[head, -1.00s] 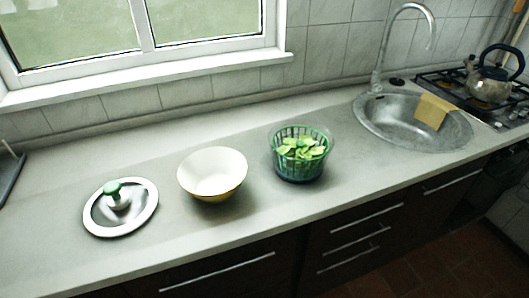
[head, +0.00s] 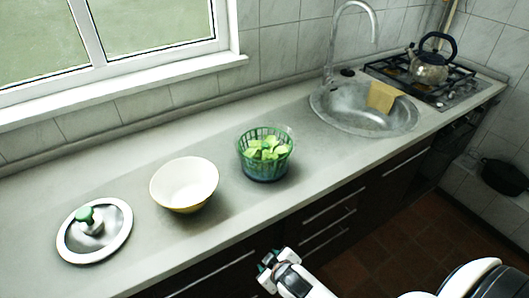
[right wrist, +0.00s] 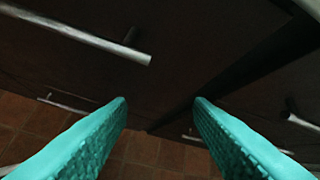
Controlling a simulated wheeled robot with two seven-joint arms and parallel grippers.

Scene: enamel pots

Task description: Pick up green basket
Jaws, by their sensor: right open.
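The green basket (head: 266,165) stands upright on the counter, right of the bowl, with green leaves (head: 267,149) inside. My right gripper (head: 264,271) shows at the bottom of the head view, in front of the counter edge and apart from the basket. In the right wrist view its two teal fingers (right wrist: 160,100) are spread with nothing between them, facing dark drawer fronts. The basket is not in the right wrist view. My left gripper is not in view.
A cream bowl (head: 184,190) and a lid with a green knob (head: 95,243) lie left of the basket. The sink (head: 350,112), with a yellow cloth (head: 382,97), and a kettle (head: 430,68) on the stove are to the right. Drawer handles (right wrist: 75,32) stick out below the counter.

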